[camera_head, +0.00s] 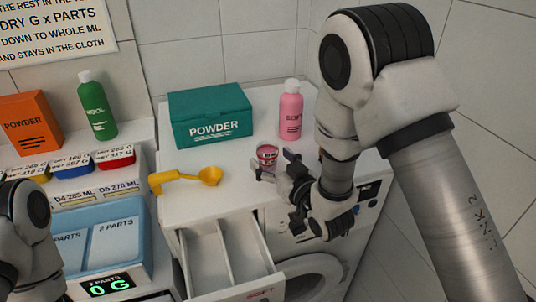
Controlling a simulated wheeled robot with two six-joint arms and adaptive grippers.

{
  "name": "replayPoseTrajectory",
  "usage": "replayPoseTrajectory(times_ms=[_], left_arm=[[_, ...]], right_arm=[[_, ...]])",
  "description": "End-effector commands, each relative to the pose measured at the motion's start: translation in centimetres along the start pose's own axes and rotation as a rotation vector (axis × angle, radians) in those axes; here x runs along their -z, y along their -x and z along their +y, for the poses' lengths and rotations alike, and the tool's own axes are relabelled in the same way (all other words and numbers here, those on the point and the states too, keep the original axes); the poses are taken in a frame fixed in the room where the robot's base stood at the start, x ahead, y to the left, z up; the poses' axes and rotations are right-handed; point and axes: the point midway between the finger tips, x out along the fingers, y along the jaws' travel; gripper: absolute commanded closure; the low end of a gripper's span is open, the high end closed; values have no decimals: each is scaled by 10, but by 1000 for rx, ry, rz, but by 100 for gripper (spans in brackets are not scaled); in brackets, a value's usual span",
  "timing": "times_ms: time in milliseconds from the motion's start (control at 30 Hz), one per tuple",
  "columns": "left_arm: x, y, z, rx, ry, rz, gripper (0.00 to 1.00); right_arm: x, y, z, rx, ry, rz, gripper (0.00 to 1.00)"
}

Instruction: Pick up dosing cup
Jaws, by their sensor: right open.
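The dosing cup (267,154) is a small clear cup with red markings. It stands upright on the white top of the washing machine, in front of the pink SOFT bottle (291,112). My right gripper (272,172) is open, low over the machine's front edge, with its fingertips close to the near side of the cup. I cannot tell whether a finger touches the cup. My left arm shows only in part at the lower left, and its gripper is out of the picture.
A teal POWDER box (211,116) and a yellow scoop (187,178) are on the machine top (226,196). The detergent drawer (232,262) stands open below the front edge.

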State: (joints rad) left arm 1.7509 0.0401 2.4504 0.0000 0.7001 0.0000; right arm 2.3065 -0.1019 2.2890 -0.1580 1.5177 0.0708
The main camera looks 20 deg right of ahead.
Motion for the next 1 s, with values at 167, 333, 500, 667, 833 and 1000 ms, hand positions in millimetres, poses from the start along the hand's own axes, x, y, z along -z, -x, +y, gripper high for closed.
replayPoseTrajectory(times_ms=[167,333,500,667,833,1000], left_arm=[[0,-1,0,0,0,-1,60],[0,-1,0,0,0,-1,60],[0,-1,0,0,0,-1,60],[0,-1,0,0,0,-1,60],[0,4,0,0,0,-1,60],[0,17,0,0,0,-1,60]], right_arm=[[-2,-1,0,0,0,-1,19],[-1,0,0,0,0,-1,75],[-1,0,0,-1,0,0,87],[-1,-1,0,-1,0,0,87],[6,-3,1,-1,0,0,87],[24,-10,4,-2,1,2,87]])
